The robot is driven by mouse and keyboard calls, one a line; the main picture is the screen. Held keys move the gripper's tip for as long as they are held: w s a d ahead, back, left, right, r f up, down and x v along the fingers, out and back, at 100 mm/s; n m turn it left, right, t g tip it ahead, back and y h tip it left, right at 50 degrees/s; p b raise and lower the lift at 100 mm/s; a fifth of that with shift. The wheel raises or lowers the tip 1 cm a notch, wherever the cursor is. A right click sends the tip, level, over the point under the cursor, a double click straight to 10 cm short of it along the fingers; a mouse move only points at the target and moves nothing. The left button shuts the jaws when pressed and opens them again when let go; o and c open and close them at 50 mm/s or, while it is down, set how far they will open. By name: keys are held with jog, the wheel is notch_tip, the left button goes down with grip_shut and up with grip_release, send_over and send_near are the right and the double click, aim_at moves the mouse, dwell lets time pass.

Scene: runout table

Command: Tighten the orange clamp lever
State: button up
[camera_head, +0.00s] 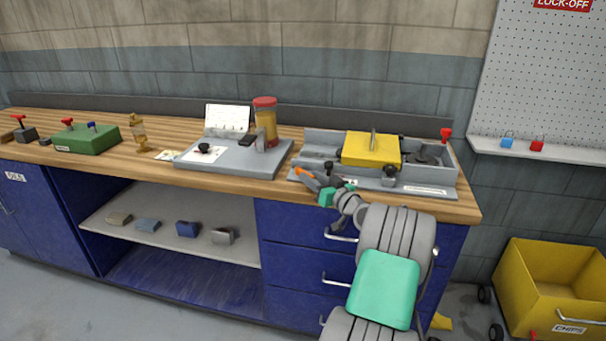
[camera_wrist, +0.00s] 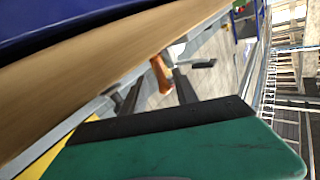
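The orange clamp lever (camera_head: 303,172) is at the front left corner of the grey fixture (camera_head: 430,190) on the bench. My gripper (camera_head: 322,178) is just to its right, low over the bench's front edge. In the wrist view the orange lever (camera_wrist: 160,75) shows between the two dark fingertips of my gripper (camera_wrist: 157,76), with a gap on each side. The fingers are apart and empty. Whether the lever's end lies between the tips or just beyond them, I cannot tell. The lever's pivot is partly hidden.
A yellow block (camera_head: 370,150) sits in the fixture, with black knobs (camera_head: 389,171) near it. A grey plate (camera_head: 232,158) with an orange-filled jar (camera_head: 265,122) stands to the left. A green box (camera_head: 88,140) is farther left. Blue drawers (camera_head: 290,235) with handles lie below.

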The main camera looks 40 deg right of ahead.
jog(key=shift+w+d, duration=0.2)
jog(key=shift+w, duration=0.55)
jog(key=shift+w+d, duration=0.2)
jog(key=shift+w, duration=0.55)
jog(key=shift+c, duration=0.4)
jog(key=shift+a, duration=0.1)
grip_shut()
